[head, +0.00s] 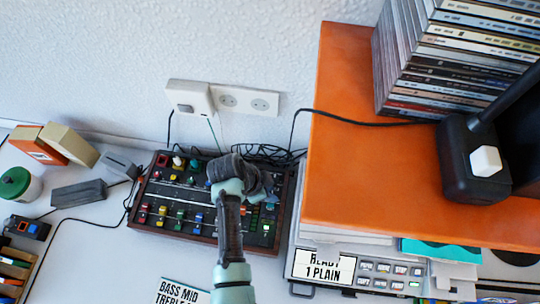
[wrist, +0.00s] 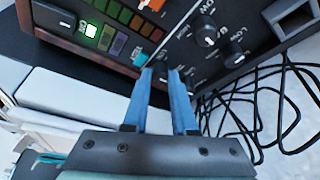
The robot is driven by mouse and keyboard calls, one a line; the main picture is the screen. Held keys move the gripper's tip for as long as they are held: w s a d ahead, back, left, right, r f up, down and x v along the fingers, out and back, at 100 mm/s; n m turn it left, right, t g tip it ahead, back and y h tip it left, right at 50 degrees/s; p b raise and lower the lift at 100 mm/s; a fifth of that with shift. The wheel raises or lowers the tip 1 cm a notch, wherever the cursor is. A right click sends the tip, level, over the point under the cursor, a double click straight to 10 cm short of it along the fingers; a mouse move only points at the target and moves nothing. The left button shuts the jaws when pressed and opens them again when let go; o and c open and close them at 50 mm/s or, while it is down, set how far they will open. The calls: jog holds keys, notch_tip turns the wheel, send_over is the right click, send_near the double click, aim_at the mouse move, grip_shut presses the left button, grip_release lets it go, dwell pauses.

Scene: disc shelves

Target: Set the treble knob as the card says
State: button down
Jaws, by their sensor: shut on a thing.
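The dark mixer panel (head: 188,238) with wooden sides lies on the table, with rows of coloured knobs and sliders. My arm hides its right part in the head view. In the wrist view my gripper (wrist: 174,74) has its blue fingers close together on a small dark knob (wrist: 160,68) at the panel's edge. The fingers partly hide this knob and its label, so I cannot tell its name or setting. Two black knobs (wrist: 205,32) stand clear beside it. A white card (head: 178,291) reads "BASS MID TREBLE"; its lower part is cut off.
An orange shelf (head: 345,150) with stacked discs (head: 455,60) stands close on the right. Below it, a device display (head: 323,266) reads "READY 1 PLAIN". Black cables (wrist: 265,110) lie loose beside the panel. Boxes (head: 68,145) and a green-lidded jar (head: 15,184) stand left.

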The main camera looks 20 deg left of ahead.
jog(key=shift+m, duration=0.4)
